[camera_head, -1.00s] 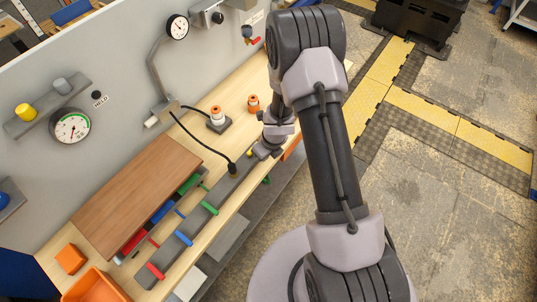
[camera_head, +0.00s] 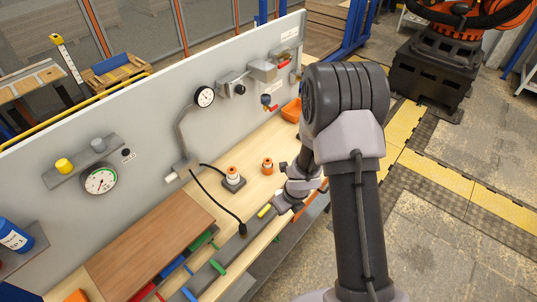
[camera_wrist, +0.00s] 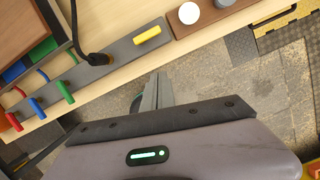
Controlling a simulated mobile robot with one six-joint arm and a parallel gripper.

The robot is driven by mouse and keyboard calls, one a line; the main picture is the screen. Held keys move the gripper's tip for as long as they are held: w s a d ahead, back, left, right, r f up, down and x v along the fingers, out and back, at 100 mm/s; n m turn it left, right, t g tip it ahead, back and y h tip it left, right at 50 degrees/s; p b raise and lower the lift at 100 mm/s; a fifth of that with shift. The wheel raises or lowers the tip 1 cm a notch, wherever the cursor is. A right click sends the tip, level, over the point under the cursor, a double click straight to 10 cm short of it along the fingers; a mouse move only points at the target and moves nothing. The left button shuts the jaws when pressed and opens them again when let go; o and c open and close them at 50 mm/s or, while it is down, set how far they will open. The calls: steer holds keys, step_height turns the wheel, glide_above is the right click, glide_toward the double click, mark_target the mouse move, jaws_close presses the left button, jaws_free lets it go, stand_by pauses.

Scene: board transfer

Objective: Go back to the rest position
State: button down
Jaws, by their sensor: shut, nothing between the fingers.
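My gripper (camera_wrist: 152,92) shows in the wrist view with its fingers together and nothing between them. It hangs over the front edge of the workbench, with floor visible beyond the fingertips. In the head view my wrist end is near the right end of a grey strip (camera_head: 232,247), and the fingertips are hard to make out there. The strip carries a yellow piece (camera_wrist: 147,35) and coloured pegs, including a green one (camera_wrist: 65,91) and a blue one (camera_wrist: 36,107). The gripper appears apart from them. A black cable plug (camera_wrist: 98,58) stands at the strip.
A brown board (camera_head: 150,245) lies on the wooden bench (camera_head: 275,150). Orange-and-white parts stand behind my wrist, one on a dark base (camera_head: 233,184). A grey panel (camera_head: 140,135) with gauges rises behind the bench. Open floor (camera_head: 440,220) lies to the right.

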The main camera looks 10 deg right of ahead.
steer(key=d+r+m+t+h+b, duration=0.25)
steer(key=r+m+b, duration=0.3)
steer(key=m, duration=0.45)
steer(key=d+r+m+t+h+b, duration=0.1)
steer(key=d+r+m+h+b, duration=0.15)
steer(key=r+m+b, duration=0.4)
steer(key=s+a+m+y+b, duration=0.2)
steer(key=s+a+m+b, duration=0.2)
steer(key=m, duration=0.5)
steer(key=s+a+f+m+y+b, duration=0.1)
steer(key=s+a+m+b, duration=0.3)
steer(key=s+m, duration=0.5)
steer(key=s+a+m+y+b, duration=0.3)
steer(key=s+m, duration=0.4)
steer(key=m, duration=0.3)
steer(key=shift+s+a+f+b, duration=0.2)
steer(key=shift+a+b, duration=0.4)
steer(key=shift+b, duration=0.55)
steer(key=shift+s+r+m, duration=0.1)
steer(key=shift+m, duration=0.15)
